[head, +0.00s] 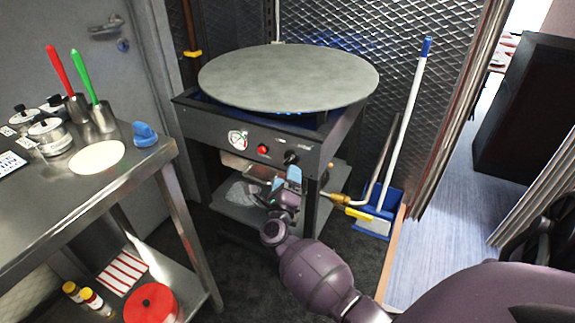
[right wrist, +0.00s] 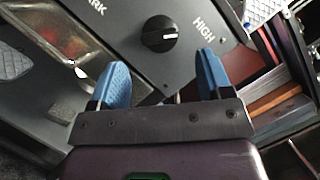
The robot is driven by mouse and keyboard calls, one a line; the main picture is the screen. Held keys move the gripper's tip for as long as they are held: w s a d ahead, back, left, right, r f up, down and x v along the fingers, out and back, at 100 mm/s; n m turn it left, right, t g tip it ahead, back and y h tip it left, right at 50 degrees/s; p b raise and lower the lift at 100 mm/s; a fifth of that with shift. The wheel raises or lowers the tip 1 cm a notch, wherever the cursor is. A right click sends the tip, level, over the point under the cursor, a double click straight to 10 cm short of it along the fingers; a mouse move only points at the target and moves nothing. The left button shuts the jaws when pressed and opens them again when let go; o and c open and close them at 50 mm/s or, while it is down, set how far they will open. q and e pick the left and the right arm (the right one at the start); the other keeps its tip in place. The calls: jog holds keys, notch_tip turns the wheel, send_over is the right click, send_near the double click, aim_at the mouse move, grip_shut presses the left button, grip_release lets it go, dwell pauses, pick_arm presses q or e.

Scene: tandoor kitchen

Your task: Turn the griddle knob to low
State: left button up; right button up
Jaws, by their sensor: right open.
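The griddle (head: 290,78) is a large round grey plate on a dark stand, with a blue glow under it. Its black knob (head: 291,157) is on the right of the front panel. In the right wrist view the knob (right wrist: 159,34) has a white pointer mark toward its right side, with the word HIGH to the right. My right gripper (head: 287,180) is just in front of and below the knob. Its blue fingers (right wrist: 163,80) are apart, with nothing between them, and the knob is beyond their tips. My left gripper is not in view.
A dial (head: 238,139) and a red button (head: 263,149) are left of the knob. A brass-ended gas pipe (head: 345,198) and a blue dustpan (head: 380,212) stand to the right. A steel table (head: 45,200) with pots stands at the left.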

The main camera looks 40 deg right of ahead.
aim_at(289, 163)
jog(key=x, duration=0.5)
jog(key=shift+w+d, duration=0.15)
jog(key=c, duration=0.9)
